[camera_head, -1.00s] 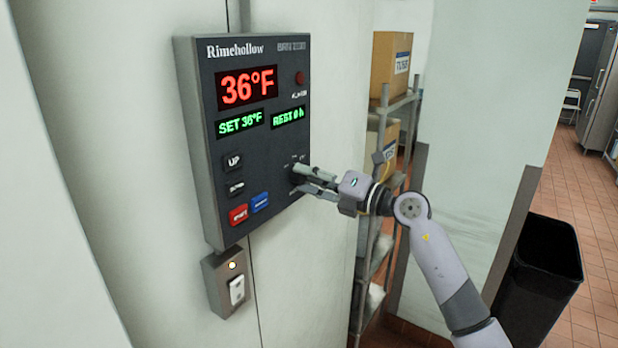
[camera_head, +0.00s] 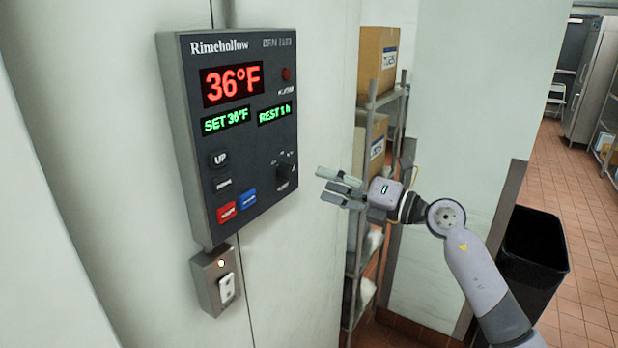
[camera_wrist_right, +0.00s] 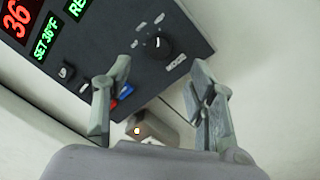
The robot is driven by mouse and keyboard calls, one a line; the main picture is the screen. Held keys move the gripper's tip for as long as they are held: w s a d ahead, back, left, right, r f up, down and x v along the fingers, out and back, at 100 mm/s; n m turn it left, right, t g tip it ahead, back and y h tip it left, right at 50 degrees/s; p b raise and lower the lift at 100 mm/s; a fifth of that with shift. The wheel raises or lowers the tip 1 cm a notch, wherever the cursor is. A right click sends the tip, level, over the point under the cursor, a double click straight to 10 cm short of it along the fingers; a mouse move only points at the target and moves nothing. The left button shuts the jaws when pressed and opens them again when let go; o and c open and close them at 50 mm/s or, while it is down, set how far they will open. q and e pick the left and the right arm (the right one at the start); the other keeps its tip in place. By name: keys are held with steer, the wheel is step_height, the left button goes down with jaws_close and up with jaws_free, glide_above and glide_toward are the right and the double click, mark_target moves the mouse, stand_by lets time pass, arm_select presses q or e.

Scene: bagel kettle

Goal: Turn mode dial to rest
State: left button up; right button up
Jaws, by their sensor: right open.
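The dark panel (camera_head: 174,120) shows a red 36°F, a green SET 36°F and a green REST readout. Its round black mode dial (camera_head: 286,172) sits at the lower right of the panel; the labels around it are too blurred to read. In the right wrist view, the dial (camera_wrist_right: 158,45) has a white mark pointing roughly up in the picture. My right gripper (camera_head: 322,185) is open and empty, to the right of the dial and apart from it. Its spread fingers (camera_wrist_right: 160,75) frame the space below the dial in the wrist view. My left gripper is not in view.
Red (camera_head: 227,212) and blue (camera_head: 248,200) buttons sit left of the dial, with an UP button (camera_head: 219,158) above. A switch box (camera_head: 205,275) is below the panel. A shelf with cardboard boxes (camera_head: 378,60) and a black bin (camera_head: 530,255) stand to the right.

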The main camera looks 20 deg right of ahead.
steer(key=v, duration=0.3)
steer(key=shift+s+d, duration=0.25)
steer(key=shift+s, duration=0.05)
steer(key=shift+f, duration=0.1)
